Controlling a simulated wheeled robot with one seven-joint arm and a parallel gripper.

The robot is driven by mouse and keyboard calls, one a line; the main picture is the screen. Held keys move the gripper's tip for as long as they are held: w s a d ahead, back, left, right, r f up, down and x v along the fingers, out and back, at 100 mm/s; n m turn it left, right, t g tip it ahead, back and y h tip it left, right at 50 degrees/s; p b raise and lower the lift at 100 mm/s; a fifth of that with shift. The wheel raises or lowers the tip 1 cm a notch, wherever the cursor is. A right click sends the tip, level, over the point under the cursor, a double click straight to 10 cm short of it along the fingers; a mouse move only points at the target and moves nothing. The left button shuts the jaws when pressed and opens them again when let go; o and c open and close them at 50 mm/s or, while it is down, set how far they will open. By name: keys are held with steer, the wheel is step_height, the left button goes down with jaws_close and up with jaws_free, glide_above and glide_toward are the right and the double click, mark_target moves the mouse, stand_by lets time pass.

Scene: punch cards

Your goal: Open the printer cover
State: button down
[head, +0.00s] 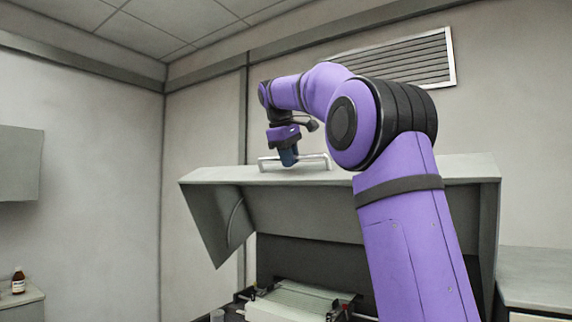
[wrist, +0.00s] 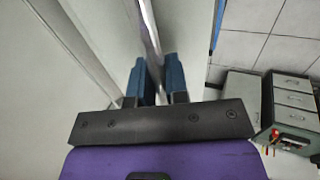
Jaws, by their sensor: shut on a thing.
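The printer cover (head: 420,172) is a large grey hood, raised and tilted up, with its front and underside open. The printer's inside (head: 298,300) shows below it, with a pale sheet and dark side parts. A light metal handle (head: 316,160) lies along the cover's upper face. My gripper (head: 289,160) is at the handle with its dark blue fingers pointing down. In the wrist view my gripper (wrist: 156,76) is shut on the handle's bar (wrist: 149,35), which runs between the two blue fingers. My arm hides the cover's middle right part.
A counter (head: 540,285) stands at the right. At the left is a small shelf with a brown bottle (head: 18,281) and a wall cabinet (head: 20,163). A vent (head: 400,62) is on the back wall. In the wrist view, grey drawers (wrist: 294,100) stand at the right.

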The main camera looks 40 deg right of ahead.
steer(key=c, duration=1.2)
jaws_free()
steer(key=shift+o, duration=0.2)
steer(key=shift+r, duration=0.1)
steer(key=v, duration=1)
steer(key=shift+r, duration=0.25)
steer(key=shift+c, duration=0.4)
